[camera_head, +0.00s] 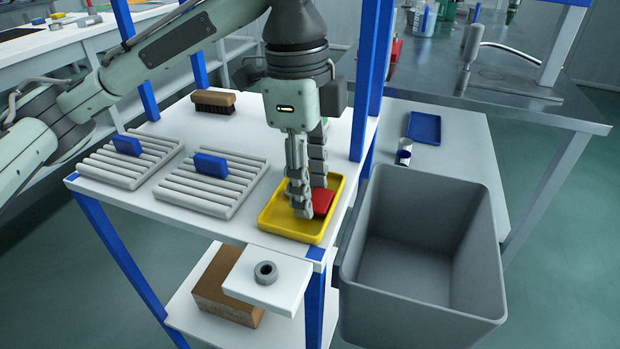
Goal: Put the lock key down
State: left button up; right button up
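A red piece (322,202), which looks like the lock key, is at the yellow tray (274,224) on the front right corner of the white shelf. My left gripper (308,202) points straight down into the tray, with its fingertips at the red piece. One finger partly covers the piece, so I cannot tell whether the fingers are closed on it or whether it rests on the tray floor. My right gripper is not in view.
Two ribbed racks (222,198) with blue blocks (211,165) and a brush (214,101) share the shelf. Blue posts (361,110) stand close to the gripper. A grey bin (405,320) is at right. A ledge (242,284) with a grey ring (265,272) juts out in front.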

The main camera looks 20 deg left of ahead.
pick_arm(q)
jog(key=o, duration=0.4)
jog(key=shift+o, duration=0.2)
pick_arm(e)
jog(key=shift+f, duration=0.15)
pick_arm(q)
jog(key=shift+r, duration=0.15)
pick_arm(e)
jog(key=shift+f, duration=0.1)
pick_arm(q)
notch_tip(320, 180, up, 2)
jog(key=shift+a+r, duration=0.1)
notch_tip(320, 180, up, 10)
jog(key=p, duration=0.2)
jog(key=shift+a, duration=0.4)
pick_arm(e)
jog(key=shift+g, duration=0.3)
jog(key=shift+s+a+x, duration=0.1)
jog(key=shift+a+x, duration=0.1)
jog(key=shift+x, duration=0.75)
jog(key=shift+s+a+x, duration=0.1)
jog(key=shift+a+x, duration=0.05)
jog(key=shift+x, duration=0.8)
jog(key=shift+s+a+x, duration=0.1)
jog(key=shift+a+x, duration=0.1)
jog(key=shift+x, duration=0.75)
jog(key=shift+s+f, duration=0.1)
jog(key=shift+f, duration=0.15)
